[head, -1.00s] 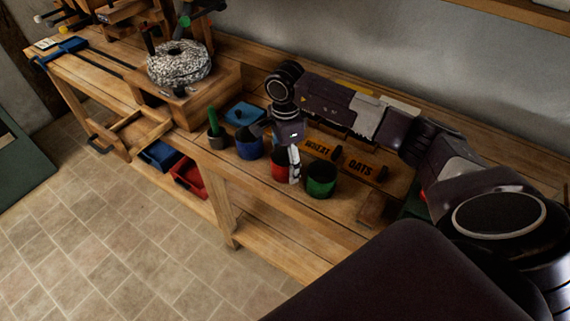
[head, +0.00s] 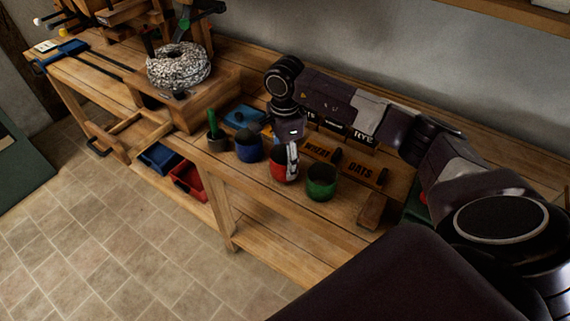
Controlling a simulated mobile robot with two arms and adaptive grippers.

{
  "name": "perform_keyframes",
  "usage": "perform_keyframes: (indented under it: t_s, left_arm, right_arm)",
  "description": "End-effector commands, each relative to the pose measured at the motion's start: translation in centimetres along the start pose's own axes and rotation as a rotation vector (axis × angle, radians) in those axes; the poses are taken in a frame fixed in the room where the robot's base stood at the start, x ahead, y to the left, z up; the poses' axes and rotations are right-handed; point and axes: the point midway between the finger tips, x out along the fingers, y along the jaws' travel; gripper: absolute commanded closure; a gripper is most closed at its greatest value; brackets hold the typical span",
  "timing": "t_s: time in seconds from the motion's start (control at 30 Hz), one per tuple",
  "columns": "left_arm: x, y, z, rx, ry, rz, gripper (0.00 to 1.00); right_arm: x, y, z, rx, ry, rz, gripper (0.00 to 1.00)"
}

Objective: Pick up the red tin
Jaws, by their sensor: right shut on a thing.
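The red tin (head: 279,172) is on or just above the front part of the wooden bench, between a blue tin and a green tin. My right gripper (head: 291,160) comes down over it from above and is shut on it, with a pale finger along the tin's right side. The gripper hides much of the tin's rim. I cannot tell for sure whether the tin's base is clear of the bench. My left gripper is not in view.
The green tin (head: 321,183) stands close on the right, the blue tin (head: 248,147) on the left. Labelled wooden boards (head: 345,165) stand behind. A millstone-like round stone (head: 178,66) sits on a wooden block further left. Blue and red bins (head: 188,181) are below the bench.

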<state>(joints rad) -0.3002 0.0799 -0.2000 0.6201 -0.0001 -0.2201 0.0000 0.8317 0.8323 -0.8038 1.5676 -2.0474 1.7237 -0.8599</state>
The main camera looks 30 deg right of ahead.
Motion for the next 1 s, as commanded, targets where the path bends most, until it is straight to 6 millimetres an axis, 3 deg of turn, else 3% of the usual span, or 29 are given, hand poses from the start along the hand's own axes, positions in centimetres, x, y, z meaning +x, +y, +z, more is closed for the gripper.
perform_keyframes:
  t_s: [0.17,0.5,0.73,1.0]
  left_arm:
    - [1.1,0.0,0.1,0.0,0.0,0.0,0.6]
    - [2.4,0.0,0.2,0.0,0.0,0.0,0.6]
    - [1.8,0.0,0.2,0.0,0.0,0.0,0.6]
    - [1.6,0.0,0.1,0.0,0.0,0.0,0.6]
  right_arm:
    - [-3.5,-0.2,-0.1,0.001,-0.001,-0.008,0.71]
    - [-14.0,-0.1,-0.1,0.002,0.002,-0.007,0.71]
    - [-17.3,-0.1,-0.1,0.001,0.002,-0.004,0.71]
    - [-18.5,0.0,0.0,0.002,0.0,-0.001,0.71]
